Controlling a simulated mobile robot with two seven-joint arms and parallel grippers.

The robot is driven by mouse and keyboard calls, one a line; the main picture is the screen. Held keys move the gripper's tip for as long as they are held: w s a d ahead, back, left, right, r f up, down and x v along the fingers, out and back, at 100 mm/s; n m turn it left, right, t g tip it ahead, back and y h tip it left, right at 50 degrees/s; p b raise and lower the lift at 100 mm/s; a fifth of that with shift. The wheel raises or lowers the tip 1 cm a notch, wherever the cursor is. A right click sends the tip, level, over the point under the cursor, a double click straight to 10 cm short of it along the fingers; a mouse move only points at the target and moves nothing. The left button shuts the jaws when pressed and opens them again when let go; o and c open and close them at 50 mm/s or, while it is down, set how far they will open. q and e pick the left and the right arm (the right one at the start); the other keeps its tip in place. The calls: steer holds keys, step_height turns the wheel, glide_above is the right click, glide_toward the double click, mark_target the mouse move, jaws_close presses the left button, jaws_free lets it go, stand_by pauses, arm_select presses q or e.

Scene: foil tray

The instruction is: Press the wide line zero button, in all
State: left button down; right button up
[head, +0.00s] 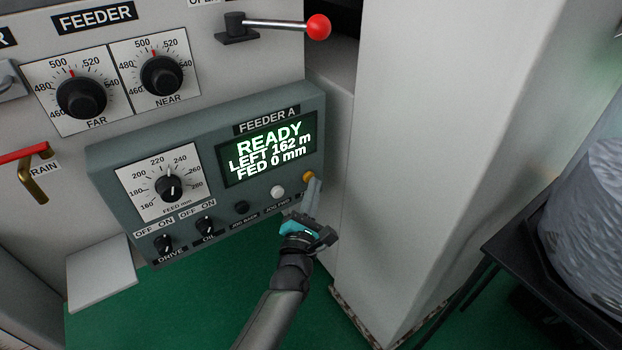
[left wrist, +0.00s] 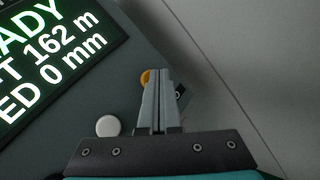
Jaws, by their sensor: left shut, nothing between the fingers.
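The Feeder A panel (head: 112,163) is a grey-green box with a lit display (head: 266,149) reading READY, LEFT 162 m, FED 0 mm. At its right end is an orange-yellow button (head: 308,177); any label by it is hidden behind my gripper, so I cannot read its name. My left gripper (head: 313,184) is shut and empty, its fingertips at this button. In the left wrist view the fingers (left wrist: 159,72) cover the right part of the orange button (left wrist: 145,78). I cannot tell whether they touch it. My right gripper is out of view.
A white button (head: 278,191) and a black button (head: 242,207) sit left of the orange one. A feed dial (head: 172,188) and DRIVE and OIL switches are further left. A red-knobbed lever (head: 318,27) is above. A pale column (head: 400,150) stands close on the right.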

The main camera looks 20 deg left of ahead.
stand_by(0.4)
arm_select(q)
steer(key=shift+s+d, duration=0.5)
steer(key=shift+d, duration=0.1)
steer(key=shift+d, duration=0.1)
steer(key=s+d, duration=0.1)
steer(key=d, duration=0.1)
steer(key=s+d+p, duration=0.1)
steer(key=s, duration=0.1)
steer(key=shift+d, duration=0.4)
stand_by(0.5)
